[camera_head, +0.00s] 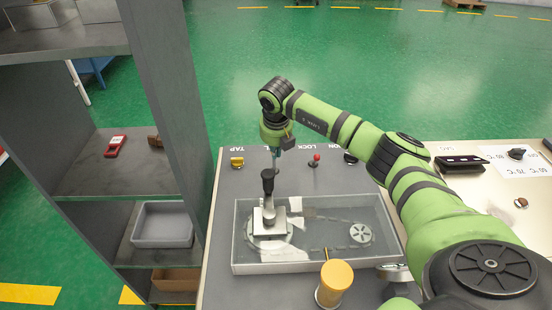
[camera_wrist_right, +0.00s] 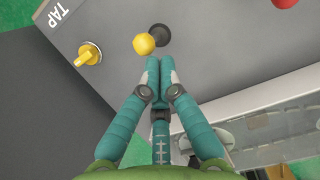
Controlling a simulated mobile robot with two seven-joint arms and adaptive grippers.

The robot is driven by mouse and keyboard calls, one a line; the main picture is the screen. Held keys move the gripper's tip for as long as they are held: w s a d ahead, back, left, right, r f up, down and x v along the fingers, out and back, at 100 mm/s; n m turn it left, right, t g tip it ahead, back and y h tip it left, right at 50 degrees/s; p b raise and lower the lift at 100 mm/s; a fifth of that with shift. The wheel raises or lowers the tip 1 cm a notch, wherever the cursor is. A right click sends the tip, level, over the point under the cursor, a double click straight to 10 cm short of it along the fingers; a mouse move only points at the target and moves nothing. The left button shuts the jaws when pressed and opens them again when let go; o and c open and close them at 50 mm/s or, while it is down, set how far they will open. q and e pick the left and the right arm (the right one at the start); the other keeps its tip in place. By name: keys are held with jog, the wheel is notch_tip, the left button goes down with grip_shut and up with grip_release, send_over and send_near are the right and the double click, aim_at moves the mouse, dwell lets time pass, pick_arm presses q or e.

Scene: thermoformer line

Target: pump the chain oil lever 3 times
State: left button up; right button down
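In the head view, a lever with a black knob (camera_head: 268,178) stands upright on a metal block (camera_head: 268,222) at the left of the glass-covered case with a chain drawing. No chain oil label is readable, so I cannot tell whether this is the named lever. My right gripper (camera_head: 275,158) points down just behind the knob. In the right wrist view its fingertips (camera_wrist_right: 153,66) are together, with nothing visible between them. A yellow ball (camera_wrist_right: 144,44) next to a black round part (camera_wrist_right: 160,34) lies just beyond the tips. My left gripper is out of view.
A yellow tap knob (camera_head: 237,162) sits left of the gripper and a red knob (camera_head: 316,157) right of it. The glass case (camera_head: 240,262) fills the panel's middle. A yellow-capped jar (camera_head: 335,276) stands in front. Grey shelving (camera_head: 170,130) is close at left.

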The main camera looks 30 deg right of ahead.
jog(key=shift+w+d+b, duration=0.5)
jog(key=shift+w+b, duration=0.25)
jog(key=shift+w, duration=0.15)
jog(key=shift+w+d+b, duration=0.45)
jog(key=shift+w+b, duration=0.1)
jog(key=shift+w, duration=0.2)
jog(key=shift+s, duration=0.1)
jog(key=shift+s+a, duration=0.1)
jog(key=shift+s, duration=0.05)
jog(key=shift+s+a+f+p, duration=0.3)
jog(key=shift+s+f+p, duration=0.05)
jog(key=shift+s, duration=0.2)
jog(key=shift+w, duration=0.1)
jog(key=shift+r, duration=0.1)
